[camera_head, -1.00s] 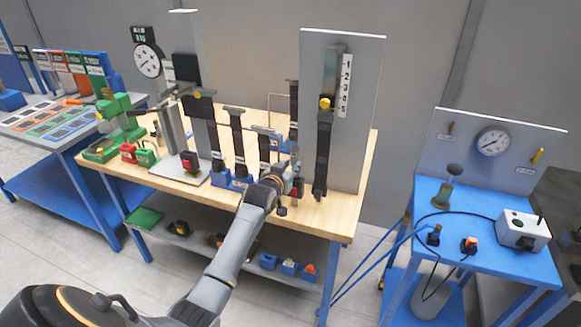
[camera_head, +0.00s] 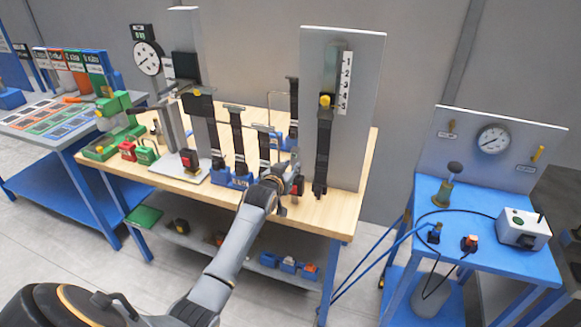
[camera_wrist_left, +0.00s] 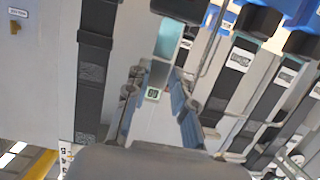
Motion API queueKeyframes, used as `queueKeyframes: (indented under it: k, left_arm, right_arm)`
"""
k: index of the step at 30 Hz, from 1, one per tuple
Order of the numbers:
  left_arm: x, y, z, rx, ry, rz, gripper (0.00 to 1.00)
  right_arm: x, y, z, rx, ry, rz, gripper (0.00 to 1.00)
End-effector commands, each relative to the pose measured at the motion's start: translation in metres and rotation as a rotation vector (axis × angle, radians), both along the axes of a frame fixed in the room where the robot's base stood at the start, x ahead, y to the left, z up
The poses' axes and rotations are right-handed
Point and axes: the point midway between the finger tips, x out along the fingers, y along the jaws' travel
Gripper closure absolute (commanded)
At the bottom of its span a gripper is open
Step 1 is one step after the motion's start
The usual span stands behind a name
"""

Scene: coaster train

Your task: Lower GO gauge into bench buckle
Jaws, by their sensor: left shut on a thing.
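The wrist hides the gauge there. My right gripper is not in view.
The wooden bench (camera_head: 340,215) carries a grey board (camera_head: 365,110) with a hanging black strap (camera_head: 323,150) just right of the gripper. Several straps in blue holders (camera_head: 240,180) stand close on its left. A blue cart (camera_head: 470,215) stands at the right.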

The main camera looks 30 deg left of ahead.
Motion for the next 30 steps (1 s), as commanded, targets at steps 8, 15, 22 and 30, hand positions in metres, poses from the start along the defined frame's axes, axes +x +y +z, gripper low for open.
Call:
queueKeyframes:
  k: [8, 15, 22, 30]
  left_arm:
    - [0.001, 0.000, -0.006, 0.001, -0.004, 0.000, 1.00]
    - [0.000, 0.000, -0.012, 0.001, -0.004, 0.000, 1.00]
    - [0.000, 0.000, -0.017, 0.001, -0.004, 0.000, 1.00]
    - [0.000, 0.000, -0.024, 0.001, -0.005, 0.000, 1.00]
  right_arm:
    - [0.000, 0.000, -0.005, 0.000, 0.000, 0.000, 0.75]
    - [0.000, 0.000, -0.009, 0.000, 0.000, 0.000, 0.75]
    - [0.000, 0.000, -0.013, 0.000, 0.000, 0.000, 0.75]
    - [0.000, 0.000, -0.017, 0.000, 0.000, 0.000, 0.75]
